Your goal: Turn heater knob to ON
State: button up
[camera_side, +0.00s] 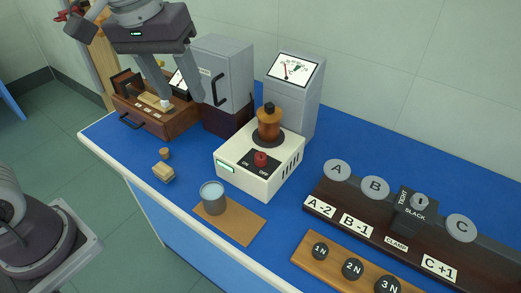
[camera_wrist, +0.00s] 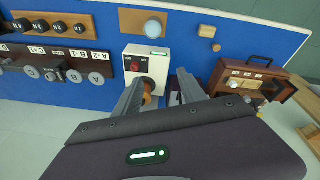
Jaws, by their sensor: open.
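The heater is a white box (camera_side: 240,184) with a black panel marked ON and OFF. Its red knob (camera_side: 261,159) stands on that panel; which label it points to I cannot tell. An amber bottle with a black cap (camera_side: 269,124) stands on the heater's round plate behind the knob. In the wrist view the heater (camera_wrist: 155,50) and red knob (camera_wrist: 135,66) show beyond the fingers, with the bottle partly hidden by a finger.
A wooden box with a handle (camera_side: 150,121), a grey cabinet (camera_side: 226,75) and a gauge stand (camera_side: 294,95) line the back. A beaker (camera_side: 213,197) on a brown board (camera_side: 235,222) stands in front of the heater. A clamp rack (camera_side: 350,220) and weight board (camera_side: 318,264) lie right.

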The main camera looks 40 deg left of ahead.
jog(key=w+d+f+n+g, duration=0.1)
jog(key=w+d+f, duration=0.2)
jog(key=w+f, duration=0.15)
jog(key=n+g, duration=0.2)
jog(key=n, duration=0.1)
send_over(261, 155)
jog(key=f, duration=0.7)
jog(key=shift+s+a+f, duration=0.1)
jog(key=shift+s+a, duration=0.1)
notch_tip(261, 155, down, 8)
jog(key=shift+w+d+r, duration=0.15)
grip_shut()
